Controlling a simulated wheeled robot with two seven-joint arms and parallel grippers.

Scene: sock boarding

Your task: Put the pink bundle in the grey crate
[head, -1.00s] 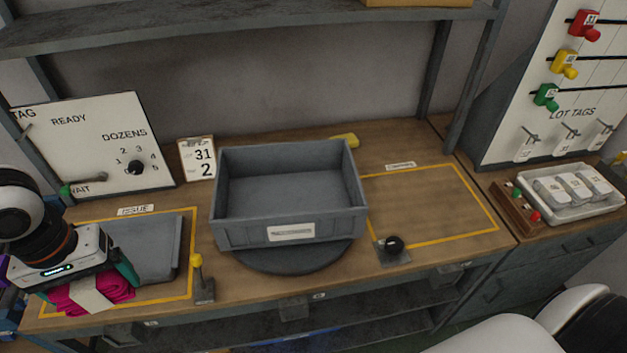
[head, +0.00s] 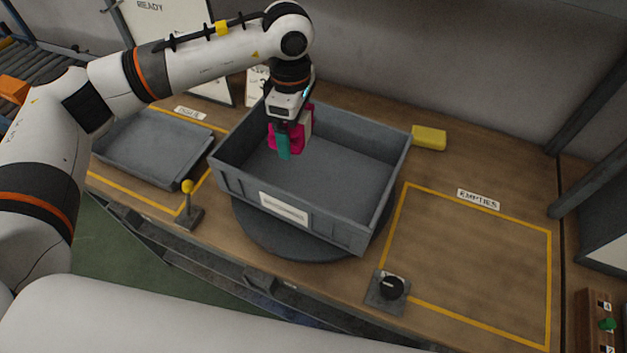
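The grey crate (head: 340,228) stands on a round dark turntable (head: 270,236) in the middle of the bench, its floor otherwise bare. My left gripper (head: 287,142) points down inside the crate's outline, near its back left part. It is shut on the pink bundle (head: 298,137), which has a pale band at its right side. The teal finger hides part of the bundle. I cannot tell whether the bundle touches the crate floor. My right gripper is out of view.
A grey tray (head: 150,150) lies empty in the yellow-outlined area at left. A yellow-knobbed lever (head: 188,205) and a black knob (head: 391,287) stand along the front edge. A yellow block (head: 429,138) lies behind the crate. The "EMPTIES" area (head: 470,260) is clear.

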